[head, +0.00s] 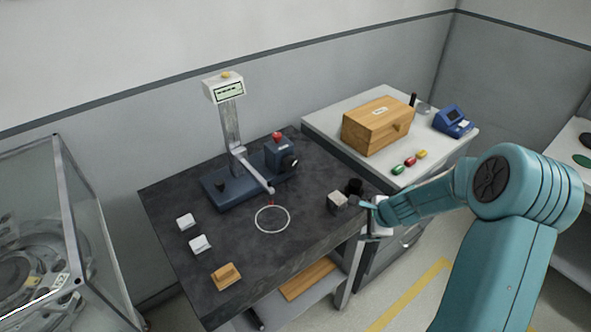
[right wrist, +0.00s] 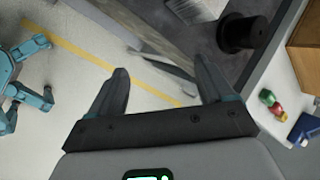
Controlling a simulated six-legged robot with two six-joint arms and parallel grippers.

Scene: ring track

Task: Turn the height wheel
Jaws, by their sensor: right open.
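A measuring stand with a dark blue base (head: 225,192) sits on the dark table. Its grey column (head: 232,125) carries a white display box (head: 224,90), and a thin arm reaches forward from it. A blue block with a red top and a black round knob (head: 290,162) stands at its right. I cannot tell for sure which part is the height wheel. My right gripper (head: 368,218) is off the table's right edge, well apart from the stand. In the right wrist view it (right wrist: 163,78) is open and empty, with floor between its fingers. My left gripper is not in view.
A white ring (head: 272,219), white blocks (head: 199,245), a wooden block (head: 226,276), a grey cube (head: 337,202) and a black cylinder (right wrist: 243,34) are on the table. A side cabinet bears a wooden box (head: 370,128) and a blue device (head: 453,121). A glass case (head: 75,230) stands left.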

